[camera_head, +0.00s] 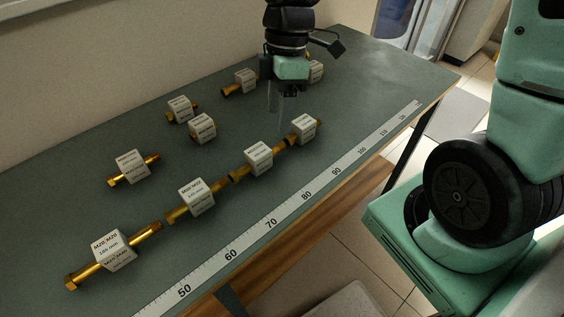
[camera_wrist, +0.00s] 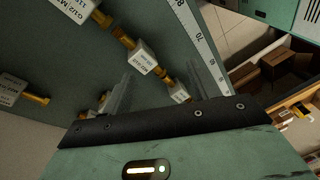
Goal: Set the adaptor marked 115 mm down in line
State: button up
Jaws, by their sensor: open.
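Several brass adaptors with white label cubes lie on the bench. Four stand end to end in a row along the ruler: the front-left one (camera_head: 112,248) reads about 180 mm, then a second (camera_head: 195,197), a third (camera_head: 258,157) and the far one (camera_head: 304,127). I cannot surely read 115 mm on any cube. In the wrist view a large cube (camera_wrist: 74,8) is partly legible at the top edge. My gripper (camera_head: 277,106) is open and empty, pointing down above the bench behind the row; its pale fingers also show in the wrist view (camera_wrist: 168,92).
Behind the row lie loose adaptors: one at left (camera_head: 131,166), two close together (camera_head: 180,109) (camera_head: 202,127), one farther back (camera_head: 245,80), and one beside my wrist (camera_head: 316,71). The ruler strip (camera_head: 255,238) runs along the bench's front edge. Bare bench lies right of the row.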

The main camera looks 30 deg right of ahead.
jog(key=s+a+r+m, duration=0.1)
jog(key=s+a+m, duration=0.2)
jog(key=s, duration=0.4)
jog(key=s+a+r+m+t+h, duration=0.1)
jog(key=s+a+m, duration=0.3)
jog(key=s, duration=0.3)
jog(key=shift+s+a+h, duration=0.3)
jog(key=shift+s+a, duration=0.1)
jog(key=shift+a, duration=0.4)
